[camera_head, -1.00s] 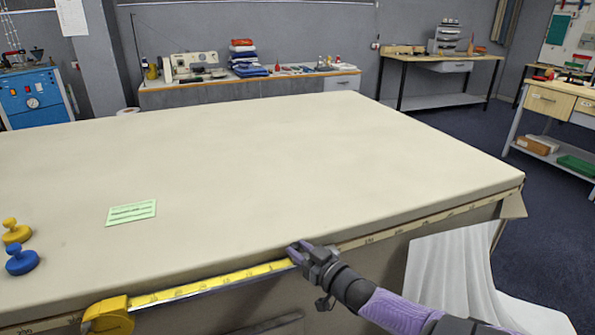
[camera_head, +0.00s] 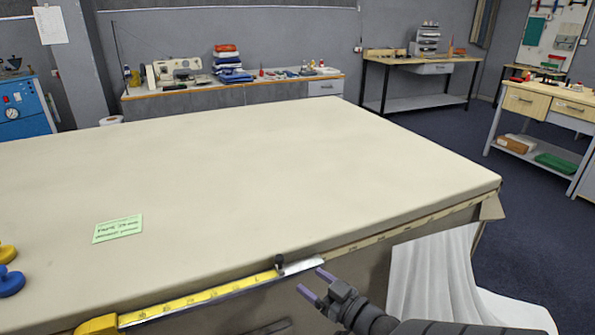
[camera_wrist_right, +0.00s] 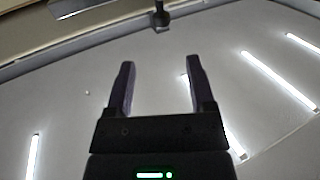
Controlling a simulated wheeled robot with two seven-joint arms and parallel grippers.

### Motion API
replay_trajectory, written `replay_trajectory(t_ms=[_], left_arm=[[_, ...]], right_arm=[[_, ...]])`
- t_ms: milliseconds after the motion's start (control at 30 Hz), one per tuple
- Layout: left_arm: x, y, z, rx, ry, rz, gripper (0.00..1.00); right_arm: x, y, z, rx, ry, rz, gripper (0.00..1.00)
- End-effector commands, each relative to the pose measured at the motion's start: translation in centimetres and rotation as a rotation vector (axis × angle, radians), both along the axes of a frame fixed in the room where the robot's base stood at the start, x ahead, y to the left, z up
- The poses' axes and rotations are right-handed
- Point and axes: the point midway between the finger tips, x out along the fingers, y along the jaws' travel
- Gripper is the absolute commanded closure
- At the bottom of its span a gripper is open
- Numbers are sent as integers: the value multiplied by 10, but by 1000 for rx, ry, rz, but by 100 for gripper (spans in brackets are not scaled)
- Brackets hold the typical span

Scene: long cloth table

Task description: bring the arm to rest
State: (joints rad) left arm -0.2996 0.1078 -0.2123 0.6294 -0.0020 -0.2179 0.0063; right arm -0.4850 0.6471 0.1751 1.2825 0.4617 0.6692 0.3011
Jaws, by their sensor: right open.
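My right gripper (camera_head: 313,285) is open and empty, just off the table's front edge, beside the end of the yellow tape measure (camera_head: 200,297). In the right wrist view its two fingers (camera_wrist_right: 160,88) stand apart with nothing between them. The tape is drawn out along the front edge from its yellow case (camera_head: 98,325), which is cut off at the bottom. A small dark peg (camera_head: 279,262) stands at the tape's right end; a dark knob-like thing (camera_wrist_right: 161,18) shows ahead of the fingers in the wrist view. My left gripper is not in view.
The long cloth table (camera_head: 270,180) is mostly bare. A green card (camera_head: 118,229) lies at its left, with a yellow knob (camera_head: 6,253) and a blue knob (camera_head: 10,282) at the picture's edge. White cloth (camera_head: 440,280) hangs below the right front corner.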

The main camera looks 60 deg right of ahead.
Motion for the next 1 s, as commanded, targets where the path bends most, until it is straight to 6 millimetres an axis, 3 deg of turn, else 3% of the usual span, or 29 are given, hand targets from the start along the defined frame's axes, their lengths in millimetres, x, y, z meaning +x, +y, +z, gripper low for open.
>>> replay_trajectory(t_ms=[133,567,667,767,800,900,1000], left_arm=[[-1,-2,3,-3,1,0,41],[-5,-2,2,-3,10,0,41],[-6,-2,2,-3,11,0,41],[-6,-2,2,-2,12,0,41],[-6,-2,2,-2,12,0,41],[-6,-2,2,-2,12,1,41],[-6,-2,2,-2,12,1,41]], right_arm=[[-12,2,0,0,0,-1,30],[-13,3,-7,1,19,-5,30],[-29,12,-53,10,176,-39,30],[-68,45,-138,23,489,-60,30],[-89,65,-171,25,632,-51,30],[-145,122,-237,21,965,15,30],[-199,177,-275,-5,1241,123,30]])
